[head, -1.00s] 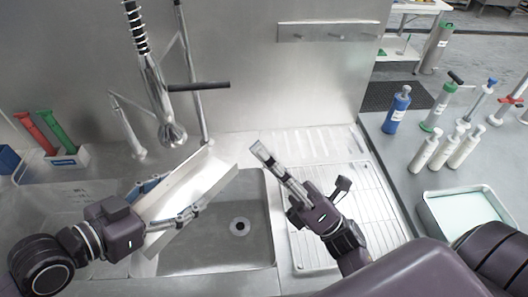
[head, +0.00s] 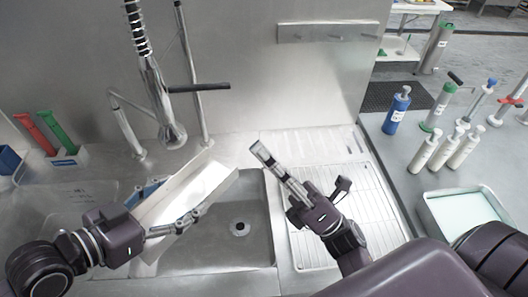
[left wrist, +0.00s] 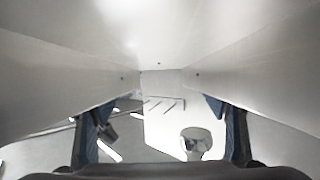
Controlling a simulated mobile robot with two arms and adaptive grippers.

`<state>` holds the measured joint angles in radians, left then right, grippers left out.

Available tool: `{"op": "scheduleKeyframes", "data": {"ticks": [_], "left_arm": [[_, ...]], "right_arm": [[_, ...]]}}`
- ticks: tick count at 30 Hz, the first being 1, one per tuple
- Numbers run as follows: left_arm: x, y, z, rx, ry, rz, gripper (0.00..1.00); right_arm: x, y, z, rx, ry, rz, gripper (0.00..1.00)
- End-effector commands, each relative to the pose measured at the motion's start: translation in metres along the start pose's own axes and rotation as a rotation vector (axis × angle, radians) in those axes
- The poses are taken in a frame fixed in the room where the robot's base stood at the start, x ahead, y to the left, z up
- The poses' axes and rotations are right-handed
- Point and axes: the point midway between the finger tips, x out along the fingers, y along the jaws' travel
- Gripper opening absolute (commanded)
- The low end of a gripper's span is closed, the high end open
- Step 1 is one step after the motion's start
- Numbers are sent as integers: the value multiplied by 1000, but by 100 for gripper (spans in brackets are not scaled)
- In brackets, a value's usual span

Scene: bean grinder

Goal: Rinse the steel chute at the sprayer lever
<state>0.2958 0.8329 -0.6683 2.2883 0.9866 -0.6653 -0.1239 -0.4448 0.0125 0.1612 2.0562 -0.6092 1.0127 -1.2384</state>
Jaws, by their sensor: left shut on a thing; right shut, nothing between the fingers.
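The steel chute (head: 196,185) is a bright open trough, held tilted over the left part of the sink basin (head: 240,258). My left gripper (head: 172,205) is shut on the chute; the chute also fills the upper part of the left wrist view (left wrist: 150,35). The sprayer (head: 172,132) hangs from a spring hose just above the chute's far end, apart from it. Its black lever (head: 200,87) sticks out to the right. My right gripper (head: 265,155) is shut and empty, right of the chute, above the basin's right edge.
A ribbed drainboard with a wire rack (head: 372,205) lies to the right of the basin. Several bottles, including a blue one (head: 396,112), and a tray (head: 470,212) stand on the right counter. Red and green handled tools (head: 57,132) stand in a holder at the left.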

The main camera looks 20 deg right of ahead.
Motion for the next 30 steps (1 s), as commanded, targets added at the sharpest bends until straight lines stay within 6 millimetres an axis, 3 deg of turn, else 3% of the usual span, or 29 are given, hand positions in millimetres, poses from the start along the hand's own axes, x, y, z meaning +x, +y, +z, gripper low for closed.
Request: {"op": "scheduleKeyframes", "data": {"ticks": [14,30], "left_arm": [[-1,0,-3,1,4,0,32],[-41,28,-22,1,1,0,32]], "right_arm": [[1,1,1,0,0,0,0],[28,22,19,0,0,0,0]]}}
